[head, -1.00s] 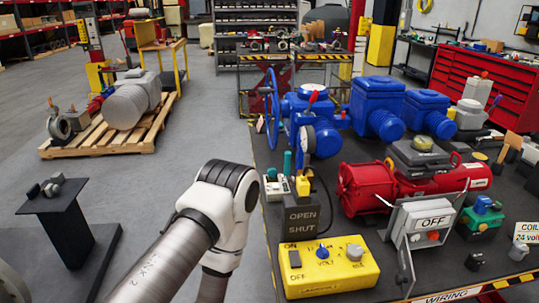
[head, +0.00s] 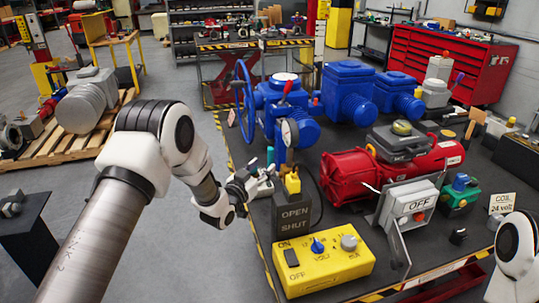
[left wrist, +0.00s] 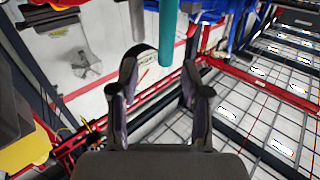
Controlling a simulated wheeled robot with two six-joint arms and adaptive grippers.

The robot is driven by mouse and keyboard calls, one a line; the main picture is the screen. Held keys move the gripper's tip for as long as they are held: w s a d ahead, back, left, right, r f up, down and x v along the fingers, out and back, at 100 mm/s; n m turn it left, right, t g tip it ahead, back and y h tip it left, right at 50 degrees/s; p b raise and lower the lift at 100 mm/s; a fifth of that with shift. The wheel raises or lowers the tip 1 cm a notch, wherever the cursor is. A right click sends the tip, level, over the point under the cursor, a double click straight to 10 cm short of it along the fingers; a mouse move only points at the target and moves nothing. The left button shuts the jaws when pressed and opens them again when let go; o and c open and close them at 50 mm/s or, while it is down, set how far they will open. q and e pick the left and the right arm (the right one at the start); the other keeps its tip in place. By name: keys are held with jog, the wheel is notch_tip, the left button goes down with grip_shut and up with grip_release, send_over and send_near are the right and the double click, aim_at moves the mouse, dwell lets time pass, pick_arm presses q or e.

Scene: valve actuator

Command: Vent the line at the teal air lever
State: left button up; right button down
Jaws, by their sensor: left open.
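The teal air lever (head: 270,157) stands upright on a small light block (head: 264,184) near the bench's left edge, behind the OPEN/SHUT box (head: 294,213). My left gripper (head: 243,183) is just left of the block and partly blends with it. In the left wrist view the gripper (left wrist: 159,85) is open, its two dark fingers apart with nothing between the tips. The teal lever (left wrist: 166,40) hangs into that view beyond the fingertips, towards the right finger; I see no contact. Of my right arm only a white link shows at the lower right; its gripper is out of view.
A yellow switch box (head: 325,270) sits in front of the OPEN/SHUT box. A blue valve body with a handwheel (head: 243,98) stands behind the lever. A red actuator (head: 345,177) and an OFF box (head: 410,200) are to the right.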

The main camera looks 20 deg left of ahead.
aim_at(269, 158)
pick_arm(q)
jog(key=w+p, duration=0.1)
jog(key=w, duration=0.2)
jog(key=w+p, duration=0.1)
jog(key=w, duration=0.3)
jog(key=shift+d+f, duration=0.2)
jog(key=shift+w+d, duration=0.15)
jog(key=shift+w, duration=0.1)
pick_arm(e)
jog(key=shift+w+a+r, duration=0.1)
jog(key=shift+a+r, duration=0.05)
jog(key=shift+r, duration=0.5)
jog(key=shift+a+r, duration=0.15)
jog(key=shift+r, duration=0.45)
pick_arm(q)
jog(key=shift+f, duration=0.1)
grip_shut()
